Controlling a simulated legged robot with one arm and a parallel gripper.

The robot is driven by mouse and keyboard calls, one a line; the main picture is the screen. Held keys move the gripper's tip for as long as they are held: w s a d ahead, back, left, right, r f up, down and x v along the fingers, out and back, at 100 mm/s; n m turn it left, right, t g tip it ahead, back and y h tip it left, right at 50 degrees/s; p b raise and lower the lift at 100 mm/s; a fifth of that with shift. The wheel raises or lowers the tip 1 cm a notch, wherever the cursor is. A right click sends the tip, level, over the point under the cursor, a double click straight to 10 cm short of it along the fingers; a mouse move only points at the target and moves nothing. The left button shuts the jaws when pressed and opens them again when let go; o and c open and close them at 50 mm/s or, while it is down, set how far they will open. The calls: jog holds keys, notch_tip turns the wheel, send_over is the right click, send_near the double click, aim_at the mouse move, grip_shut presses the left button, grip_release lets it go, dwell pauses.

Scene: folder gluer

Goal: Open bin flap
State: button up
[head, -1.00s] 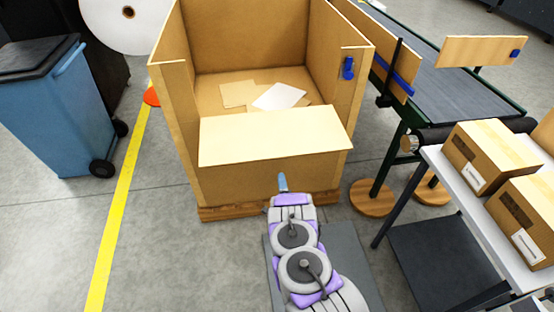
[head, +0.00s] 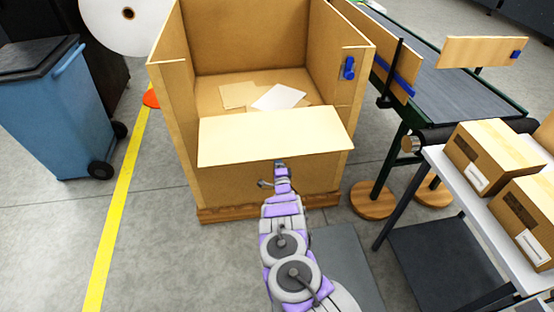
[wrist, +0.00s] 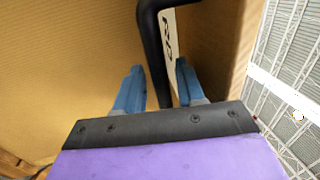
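The large cardboard bin (head: 175,110) stands in front of me in the head view. Its pale front flap (head: 275,135) lies across the top of the front wall, above my gripper (head: 281,168). My gripper is at the flap's near edge, in front of the bin's front wall. In the wrist view the two blue fingers of my gripper (wrist: 158,88) stand apart. A bent black bar (wrist: 155,45) shows in the gap between them, with cardboard behind it. I cannot tell whether the fingers touch the bar.
Paper sheets (head: 278,97) lie inside the bin. A blue latch (head: 348,68) is on its right wall. A conveyor (head: 455,85) and a table with cartons (head: 492,155) stand at the right. A blue wheeled bin (head: 55,120) is at the left, beyond a yellow floor line (head: 118,220).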

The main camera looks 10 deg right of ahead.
grip_shut()
dwell(0.4)
